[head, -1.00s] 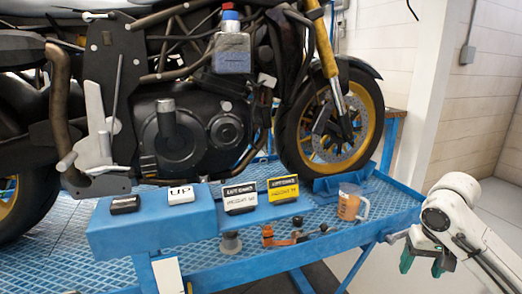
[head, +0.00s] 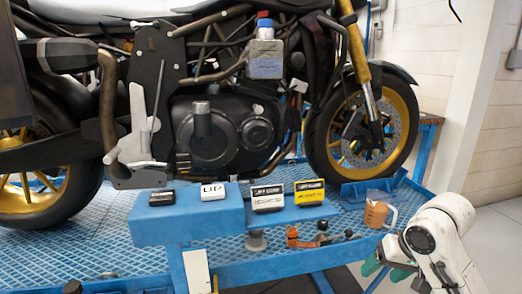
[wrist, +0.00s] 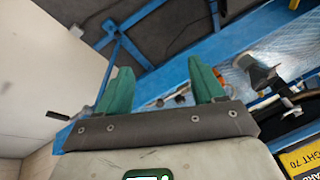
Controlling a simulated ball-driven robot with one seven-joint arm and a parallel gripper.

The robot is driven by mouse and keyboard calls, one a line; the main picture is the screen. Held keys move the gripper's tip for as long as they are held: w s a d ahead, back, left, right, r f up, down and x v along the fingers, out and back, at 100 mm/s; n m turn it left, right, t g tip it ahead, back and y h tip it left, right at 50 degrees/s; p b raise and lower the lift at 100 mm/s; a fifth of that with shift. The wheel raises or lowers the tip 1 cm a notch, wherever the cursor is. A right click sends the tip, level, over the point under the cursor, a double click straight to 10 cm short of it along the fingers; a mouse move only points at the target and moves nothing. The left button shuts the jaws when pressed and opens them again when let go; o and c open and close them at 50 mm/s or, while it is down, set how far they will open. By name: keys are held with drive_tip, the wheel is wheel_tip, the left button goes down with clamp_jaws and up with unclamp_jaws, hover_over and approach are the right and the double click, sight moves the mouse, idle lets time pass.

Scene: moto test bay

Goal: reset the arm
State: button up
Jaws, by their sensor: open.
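My gripper (head: 388,268) is at the lower right of the head view, in front of the blue bench's right end. Its two green fingers are partly hidden behind the white arm. In the wrist view my gripper (wrist: 160,88) has its green fingers apart with nothing between them. Beyond the fingers the wrist view shows the blue bench frame and a dark floor area. My gripper touches nothing that I can see.
A motorcycle (head: 210,130) stands on the blue bench (head: 110,262). Labelled boxes, including a yellow one (head: 309,192), sit on a blue step. A measuring cup (head: 378,210) with orange content stands near my arm. Open floor (head: 505,235) lies at the right.

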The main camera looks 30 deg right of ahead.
drive_tip(key=w+a+f+n+t+y+p, duration=0.1)
drive_tip(key=w+a+f+n+y+p, duration=0.15)
drive_tip(key=a, duration=0.95)
drive_tip(key=s+a+f, duration=0.4)
drive_tip(key=a+f, duration=0.1)
drive_tip(key=a, duration=0.3)
drive_tip(key=s+f+n+g+h+p, duration=0.1)
drive_tip(key=s+f, duration=0.3)
drive_tip(key=s, duration=0.6)
drive_tip(key=s+d+f+n+g+h+p, duration=0.1)
drive_tip(key=s+f+n+g+h+p, duration=0.1)
drive_tip(key=s, duration=0.8)
drive_tip(key=shift+s+f+n+g, duration=0.15)
drive_tip(key=shift+f+n+g, duration=0.2)
drive_tip(key=shift+f+g, duration=0.45)
